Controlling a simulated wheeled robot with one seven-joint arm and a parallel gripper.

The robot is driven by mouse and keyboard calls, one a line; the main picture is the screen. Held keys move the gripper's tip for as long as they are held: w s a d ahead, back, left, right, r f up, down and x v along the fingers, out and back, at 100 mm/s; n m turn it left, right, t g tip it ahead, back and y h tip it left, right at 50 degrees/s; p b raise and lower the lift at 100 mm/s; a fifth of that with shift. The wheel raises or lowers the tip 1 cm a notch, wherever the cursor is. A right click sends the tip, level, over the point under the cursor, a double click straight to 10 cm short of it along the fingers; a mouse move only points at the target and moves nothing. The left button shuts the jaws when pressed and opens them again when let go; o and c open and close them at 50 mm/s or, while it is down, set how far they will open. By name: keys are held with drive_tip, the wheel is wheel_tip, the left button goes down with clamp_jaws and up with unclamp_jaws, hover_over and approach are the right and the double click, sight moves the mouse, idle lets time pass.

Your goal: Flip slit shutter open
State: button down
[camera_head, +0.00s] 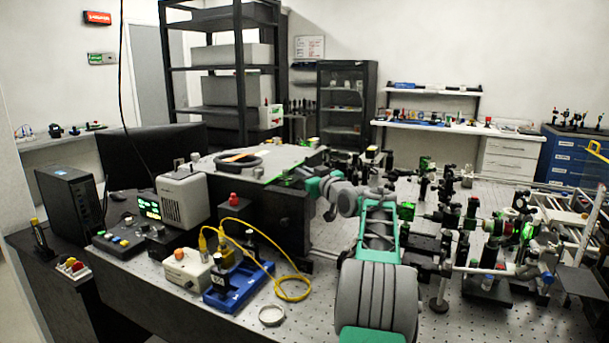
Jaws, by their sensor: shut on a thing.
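My arm reaches from the bottom of the view across the bench to the right side of a large dark box, the spectrometer (258,215), with a pale top. My gripper (291,178) is small and far off, at the box's upper right edge. It is shut on a small part there, at the place of the slit shutter. The shutter itself is too small and too covered by the gripper for me to tell whether it is flipped open or closed.
A perforated optical bench (330,250) carries crowded optics mounts on the right. A grey speaker-like box (184,200), a blue-based device (238,287) and a looped yellow cable (293,289) stand left of my arm.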

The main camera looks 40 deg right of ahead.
drive_tip(key=f+n+b, duration=0.1)
drive_tip(key=b, duration=0.2)
drive_tip(key=shift+a+f+t+b, duration=0.15)
drive_tip(key=shift+t+b, duration=0.2)
drive_tip(key=shift+t, duration=0.05)
drive_tip(key=shift+s+a+n+b, duration=0.1)
drive_tip(key=shift+n+b, duration=0.3)
drive_tip(key=shift+b, duration=0.65)
drive_tip(key=shift+s+a+n+t+b, duration=0.15)
drive_tip(key=shift+n+t+b, duration=0.45)
drive_tip(key=shift+b, duration=0.55)
drive_tip(key=shift+r, duration=0.5)
drive_tip(key=c, duration=1.5)
unclamp_jaws()
